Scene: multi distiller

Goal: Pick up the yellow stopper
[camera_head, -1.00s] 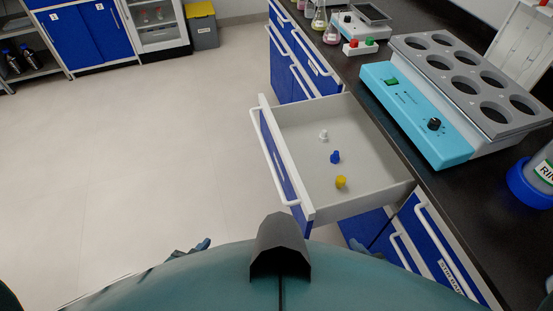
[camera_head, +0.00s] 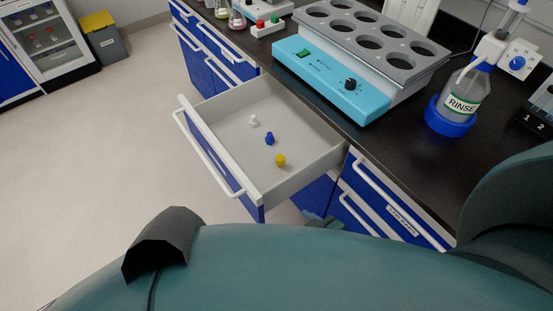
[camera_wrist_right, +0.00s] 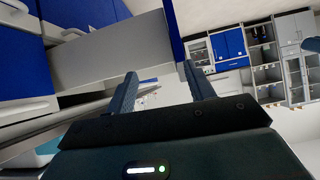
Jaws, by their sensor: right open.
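The yellow stopper (camera_head: 280,161) sits in the open drawer (camera_head: 225,112), toward the near right of its floor. A blue stopper (camera_head: 269,139) and a white stopper (camera_head: 253,121) are in the same drawer, farther back. My right gripper (camera_head: 322,220) shows only in part, below the drawer's near right corner in the head view and apart from the yellow stopper. In the right wrist view my right gripper (camera_wrist_right: 158,82) has its two fingers spread with nothing between them. The stoppers cannot be made out there. My left gripper is not in view.
The drawer's front panel and handle (camera_head: 211,154) stick out into the aisle. The black counter (camera_head: 405,150) above holds a blue heating unit (camera_head: 330,83) and a rinse bottle (camera_head: 463,100). A grey bin (camera_head: 104,42) stands far off. The floor at left is clear.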

